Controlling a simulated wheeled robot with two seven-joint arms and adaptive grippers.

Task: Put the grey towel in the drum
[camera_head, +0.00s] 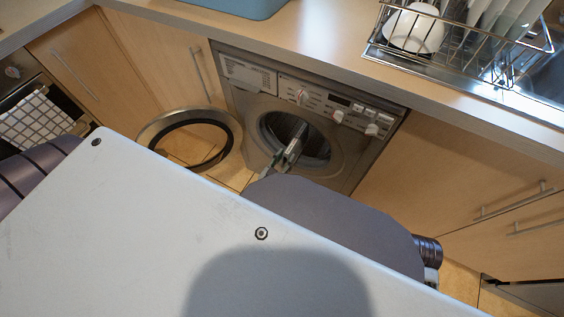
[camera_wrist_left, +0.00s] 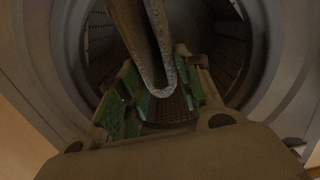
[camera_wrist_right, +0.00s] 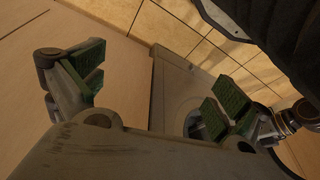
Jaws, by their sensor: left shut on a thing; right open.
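The washing machine (camera_head: 335,115) has its round door open, and the drum (camera_head: 312,138) is exposed. My left gripper (camera_head: 292,148) is at the drum's mouth. In the left wrist view, its green-padded fingers (camera_wrist_left: 162,95) point into the perforated drum (camera_wrist_left: 232,50). A folded, grey-brown strip of cloth, which looks like the grey towel (camera_wrist_left: 133,35), lies between the fingers; the gripper is shut on it. How much is inside the drum is unclear.
The open door (camera_head: 222,120) swings out left of the drum. A checked cloth (camera_head: 35,118) hangs at the oven on the far left. A dish rack (camera_head: 470,45) and a blue basin (camera_head: 245,6) stand on the counter (camera_head: 310,40). Cabinets (camera_head: 450,170) flank the machine.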

